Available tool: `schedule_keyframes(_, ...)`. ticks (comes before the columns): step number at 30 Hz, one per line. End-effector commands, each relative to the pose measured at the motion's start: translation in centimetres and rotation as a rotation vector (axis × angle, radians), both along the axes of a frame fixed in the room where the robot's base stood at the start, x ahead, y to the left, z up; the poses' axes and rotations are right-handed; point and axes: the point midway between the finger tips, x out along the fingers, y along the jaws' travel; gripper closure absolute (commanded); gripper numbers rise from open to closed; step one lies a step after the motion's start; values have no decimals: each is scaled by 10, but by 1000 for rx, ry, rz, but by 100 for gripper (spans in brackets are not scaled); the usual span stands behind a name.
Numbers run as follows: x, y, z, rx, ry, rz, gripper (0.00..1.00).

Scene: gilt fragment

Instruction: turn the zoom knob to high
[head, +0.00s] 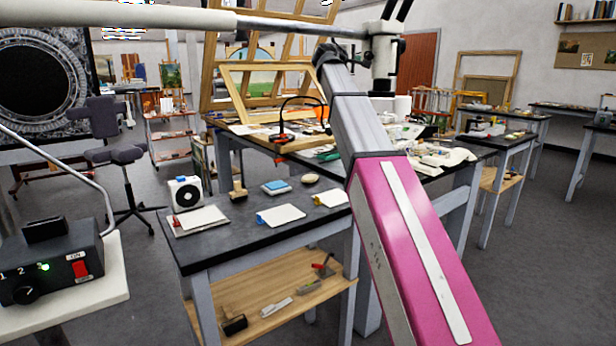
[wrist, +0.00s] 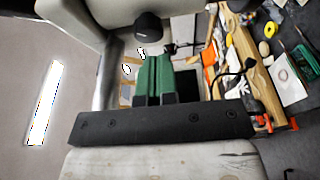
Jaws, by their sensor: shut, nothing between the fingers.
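The microscope (head: 384,62) hangs on a horizontal boom to the right of my arm's end in the head view. In the wrist view its pale body (wrist: 110,10) fills the top, with a black knob (wrist: 148,27) on it, which looks like the zoom knob. Its setting marks cannot be read. My gripper (wrist: 153,58) is shut and empty, its green fingers side by side, with the tips just below the knob in the picture. I cannot tell whether they touch it. In the head view the fingers cannot be made out beyond my wrist.
The pale boom (head: 180,17) crosses the top left of the head view. A workbench (head: 225,250) holds cards, a sponge and small tools. Wooden frames (head: 265,85) stand behind. A grey control box (head: 50,262) with a lit green light is at lower left.

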Motion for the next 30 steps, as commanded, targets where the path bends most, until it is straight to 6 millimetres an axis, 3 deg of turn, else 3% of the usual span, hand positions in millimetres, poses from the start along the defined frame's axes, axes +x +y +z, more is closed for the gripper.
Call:
schedule_keyframes(17, 0, 9, 29, 0, 0, -1, 100)
schedule_keyframes(30, 13, -25, 29, 0, 1, -2, 100)
